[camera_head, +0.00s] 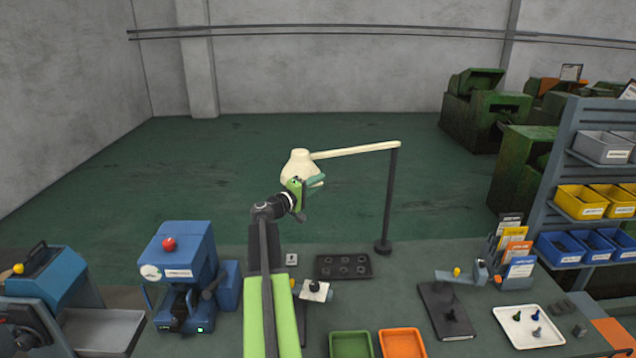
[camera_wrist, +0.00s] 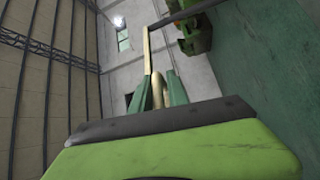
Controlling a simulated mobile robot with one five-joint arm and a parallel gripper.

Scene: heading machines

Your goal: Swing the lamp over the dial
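The lamp has a cream shade (camera_head: 298,163) on a cream bar that runs right to a dark upright post (camera_head: 388,205) on the bench. My gripper (camera_head: 317,181) is at the lower right of the shade. In the wrist view its two green fingers (camera_wrist: 159,84) stand either side of a cream part of the lamp (camera_wrist: 157,92), with little gap showing, and look shut on it. A white round dial (camera_head: 150,272) shows on the front of the blue machine, lower left of the lamp; I cannot tell if it is the task's dial.
A dark tray with holes (camera_head: 343,267) and a small gauge-like stand (camera_head: 315,291) are on the bench below the lamp. Green (camera_head: 350,345) and orange (camera_head: 402,343) trays lie in front. A rack of bins (camera_head: 565,175) stands at right. The air between lamp and blue machine looks clear.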

